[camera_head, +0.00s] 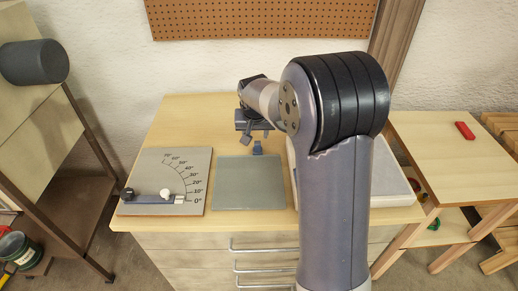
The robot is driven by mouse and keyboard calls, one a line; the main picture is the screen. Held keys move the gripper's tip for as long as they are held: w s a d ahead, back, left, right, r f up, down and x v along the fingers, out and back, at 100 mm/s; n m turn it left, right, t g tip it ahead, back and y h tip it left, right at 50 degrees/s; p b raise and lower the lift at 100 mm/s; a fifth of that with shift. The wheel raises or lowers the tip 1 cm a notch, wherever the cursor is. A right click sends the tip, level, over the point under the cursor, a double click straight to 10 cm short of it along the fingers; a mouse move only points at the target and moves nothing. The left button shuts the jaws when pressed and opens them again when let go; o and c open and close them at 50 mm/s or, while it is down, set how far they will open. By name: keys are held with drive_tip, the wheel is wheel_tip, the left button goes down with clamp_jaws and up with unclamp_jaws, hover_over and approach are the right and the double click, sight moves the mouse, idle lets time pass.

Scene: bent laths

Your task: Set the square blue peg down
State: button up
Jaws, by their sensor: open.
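I cannot tell whether the peg touches a jaw or rests fully on the surface. Part of the gripper and wrist is hidden behind dark arm parts.
A grey board with an angle scale (165,181) lies left of the mat, with a black knob and a white knob. A pale tray (395,187) is right of the mat, partly behind my arm.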

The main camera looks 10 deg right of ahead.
sight(258, 143)
drive_tip(key=x, duration=0.3)
drive_tip(key=shift+f, duration=0.1)
drive_tip(key=shift+d+p+x, duration=0.2)
drive_tip(key=shift+p+x, duration=0.15)
drive_tip(key=shift+x, duration=1)
drive_tip(key=shift+d+p+x, duration=0.2)
drive_tip(key=shift+p+x, duration=0.15)
drive_tip(key=shift+x, duration=1)
drive_tip(key=shift+w, duration=0.15)
drive_tip(key=shift+c, duration=0.3)
clamp_jaws()
